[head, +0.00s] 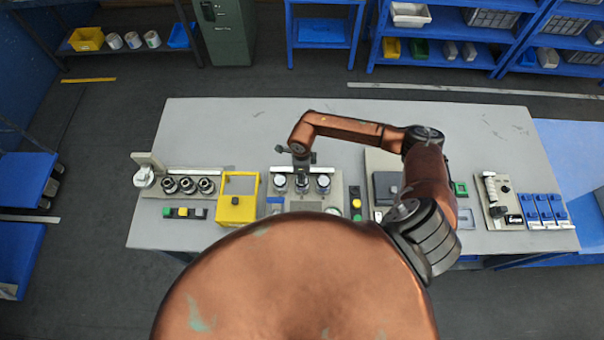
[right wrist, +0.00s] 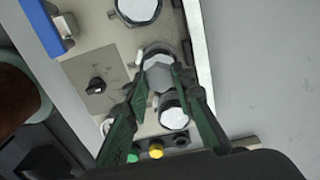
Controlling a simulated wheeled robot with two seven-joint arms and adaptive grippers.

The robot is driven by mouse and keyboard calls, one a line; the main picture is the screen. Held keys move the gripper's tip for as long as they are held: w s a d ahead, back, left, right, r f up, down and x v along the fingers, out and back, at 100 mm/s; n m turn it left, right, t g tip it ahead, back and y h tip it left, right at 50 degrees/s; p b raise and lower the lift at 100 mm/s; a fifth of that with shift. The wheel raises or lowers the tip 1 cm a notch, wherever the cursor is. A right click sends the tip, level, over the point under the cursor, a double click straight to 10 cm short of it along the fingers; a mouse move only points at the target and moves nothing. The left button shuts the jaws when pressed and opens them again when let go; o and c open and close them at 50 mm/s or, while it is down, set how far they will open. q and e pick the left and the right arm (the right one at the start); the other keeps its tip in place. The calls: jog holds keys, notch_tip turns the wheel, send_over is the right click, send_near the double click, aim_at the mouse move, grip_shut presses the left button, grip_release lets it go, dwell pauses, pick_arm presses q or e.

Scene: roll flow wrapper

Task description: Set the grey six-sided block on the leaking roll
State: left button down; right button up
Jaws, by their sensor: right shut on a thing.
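My right gripper (head: 301,168) points down over the middle of the central panel. In the right wrist view its two green fingers (right wrist: 162,76) are closed on the grey six-sided block (right wrist: 160,77). The block is over or on the middle one of three round, pale-topped rolls; whether it touches the roll cannot be told. The left roll (head: 280,181) and right roll (head: 323,182) stand on either side in the head view. Two rolls, one at the top (right wrist: 138,9) and one below the block (right wrist: 173,114), show in the right wrist view. No leak is discernible. My left gripper is out of view.
The central panel (head: 343,203) also carries a black knob (right wrist: 97,85). To its left are a yellow box (head: 238,205) and a fixture with several dark rings (head: 188,185). A dark box (head: 386,188) is at the right. The grey table (head: 230,125) is clear behind.

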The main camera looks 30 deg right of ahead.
jog(key=shift+f, duration=0.45)
jog(key=o, duration=0.9)
notch_tip(320, 180, up, 12)
